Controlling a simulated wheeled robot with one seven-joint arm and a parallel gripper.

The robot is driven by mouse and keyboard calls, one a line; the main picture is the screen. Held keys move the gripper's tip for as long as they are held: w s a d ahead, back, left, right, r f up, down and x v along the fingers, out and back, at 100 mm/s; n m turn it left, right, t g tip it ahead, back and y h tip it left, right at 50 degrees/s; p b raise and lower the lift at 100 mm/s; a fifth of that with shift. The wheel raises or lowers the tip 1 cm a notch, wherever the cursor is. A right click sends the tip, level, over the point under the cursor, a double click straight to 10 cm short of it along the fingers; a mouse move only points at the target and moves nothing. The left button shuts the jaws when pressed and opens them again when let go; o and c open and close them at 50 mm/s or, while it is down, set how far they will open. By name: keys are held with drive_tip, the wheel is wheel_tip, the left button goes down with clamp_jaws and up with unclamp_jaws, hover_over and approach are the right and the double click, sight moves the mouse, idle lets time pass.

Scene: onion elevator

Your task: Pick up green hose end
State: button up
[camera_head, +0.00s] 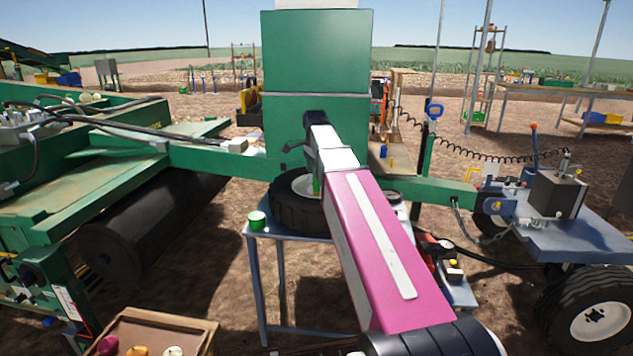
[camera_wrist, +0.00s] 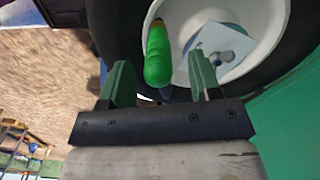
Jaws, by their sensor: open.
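A bright green, rounded, grip-like piece, which looks like the green hose end (camera_wrist: 157,50), shows in the wrist view in front of a white wheel rim (camera_wrist: 262,52). My gripper (camera_wrist: 160,64) is open, with one dark green finger on each side of this piece. I cannot tell whether either finger touches it. In the head view my arm reaches over the wheel with the dark tire (camera_head: 290,216), and my gripper is hidden there. A small green spot beside the arm may be the same piece.
A small blue-grey table (camera_head: 290,235) holds a green cup (camera_head: 257,221) beside the tire. A green machine frame (camera_head: 222,160) crosses behind my arm. A blue-grey trailer (camera_head: 570,235) stands at right. A wooden box (camera_head: 180,322) with coloured items is at bottom left.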

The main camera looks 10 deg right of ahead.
sight(315, 185)
wheel_tip(315, 185, down, 4)
drive_tip(key=shift+s+r, duration=0.1)
drive_tip(key=shift+r, duration=0.1)
clamp_jaws()
drive_tip(key=shift+r, duration=0.15)
drive_tip(key=shift+r, duration=0.55)
drive_tip(key=s+a+r, duration=0.7)
drive_tip(key=a+r, duration=0.2)
drive_tip(key=shift+a+r, duration=0.15)
drive_tip(key=shift+r, duration=0.2)
